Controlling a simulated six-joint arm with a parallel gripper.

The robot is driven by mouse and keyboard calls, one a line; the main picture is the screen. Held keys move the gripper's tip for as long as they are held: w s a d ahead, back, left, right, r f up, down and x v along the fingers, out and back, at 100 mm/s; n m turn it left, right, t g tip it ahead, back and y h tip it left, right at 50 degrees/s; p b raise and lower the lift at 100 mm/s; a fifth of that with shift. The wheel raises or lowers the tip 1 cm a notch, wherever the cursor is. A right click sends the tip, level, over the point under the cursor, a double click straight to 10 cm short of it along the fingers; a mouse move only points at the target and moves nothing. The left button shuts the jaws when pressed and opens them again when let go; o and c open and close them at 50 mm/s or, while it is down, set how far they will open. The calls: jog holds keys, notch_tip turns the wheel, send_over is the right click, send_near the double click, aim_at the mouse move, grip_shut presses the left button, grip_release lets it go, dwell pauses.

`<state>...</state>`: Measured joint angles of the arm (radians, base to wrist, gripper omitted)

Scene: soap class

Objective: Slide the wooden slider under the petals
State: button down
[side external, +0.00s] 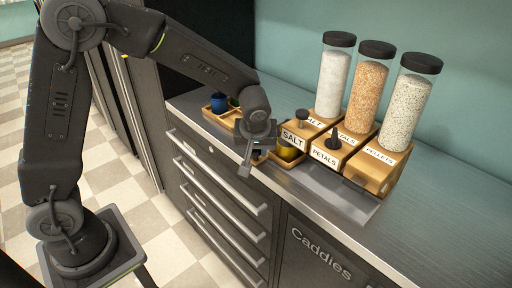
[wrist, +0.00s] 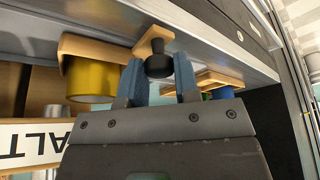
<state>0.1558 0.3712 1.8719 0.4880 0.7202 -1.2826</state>
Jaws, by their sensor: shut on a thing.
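The petals dispenser (side external: 369,82) is the middle of three clear tubes with black lids and holds orange-brown bits. Its wooden base bears a PETALS label (side external: 324,156), with a dark knob (side external: 333,137) above it. My gripper (side external: 246,165) is low at the counter's front edge, left of the salt base. In the wrist view my gripper (wrist: 159,75) is shut on a black knob (wrist: 158,64) of a small wooden piece (wrist: 152,38). I cannot tell whether this piece is the slider. My gripper hides most of it in the side view.
A salt tube (side external: 333,82) and a pellets tube (side external: 408,92) flank the petals. A yellow cup (wrist: 90,80) sits on a wooden tray beside my gripper. A blue cup (side external: 218,102) stands on the other side. The counter right of the dispensers (side external: 450,190) is clear.

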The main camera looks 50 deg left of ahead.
jog(key=d, duration=1.2)
jog(key=shift+d, duration=0.35)
jog(key=c, duration=0.9)
grip_release()
jog(key=v, duration=1.3)
jog(key=shift+s+r, duration=0.1)
jog(key=shift+r, duration=0.3)
jog(key=shift+d, duration=0.1)
